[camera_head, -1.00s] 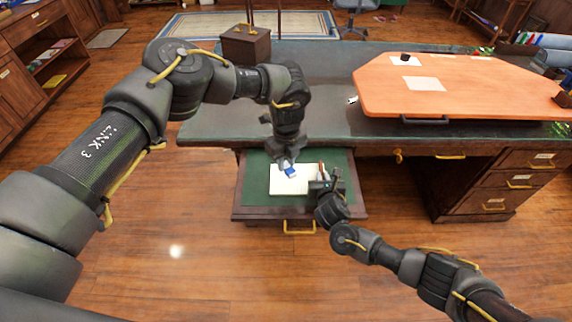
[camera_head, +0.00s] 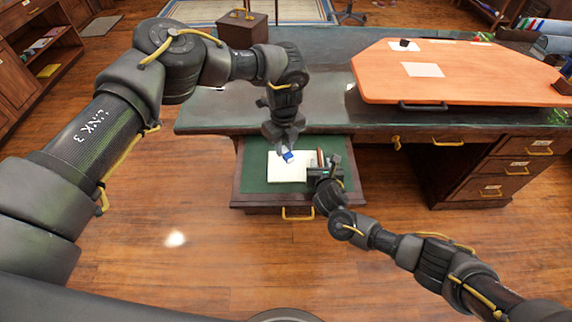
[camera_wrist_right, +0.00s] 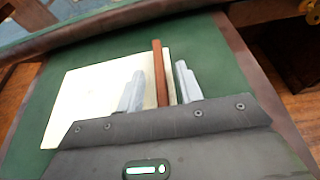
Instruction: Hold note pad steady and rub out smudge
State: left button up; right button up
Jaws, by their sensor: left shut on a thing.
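The cream note pad (camera_head: 284,172) lies flat on the green lining of an open drawer; it also shows in the right wrist view (camera_wrist_right: 85,95). My left gripper (camera_head: 285,150) points down and is shut on a blue-and-white eraser (camera_head: 288,157) at the pad's far part. I cannot tell whether the eraser touches the paper. My right gripper (camera_wrist_right: 161,88) is at the pad's right side with its fingers apart, one over the pad and one over the green lining. A reddish-brown stick (camera_wrist_right: 157,60) lies between the fingers. No smudge can be made out.
The drawer (camera_head: 255,192) sticks out below the dark desk (camera_head: 240,110). An orange board (camera_head: 450,80) with papers stands on the desk to the right. A wooden box (camera_head: 243,29) is at the back left. Wood floor (camera_head: 180,210) lies open in front.

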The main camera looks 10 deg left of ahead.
jog(key=shift+s, duration=0.1)
jog(key=v, duration=1.1)
jog(key=shift+s+r, duration=0.1)
jog(key=shift+s, duration=0.3)
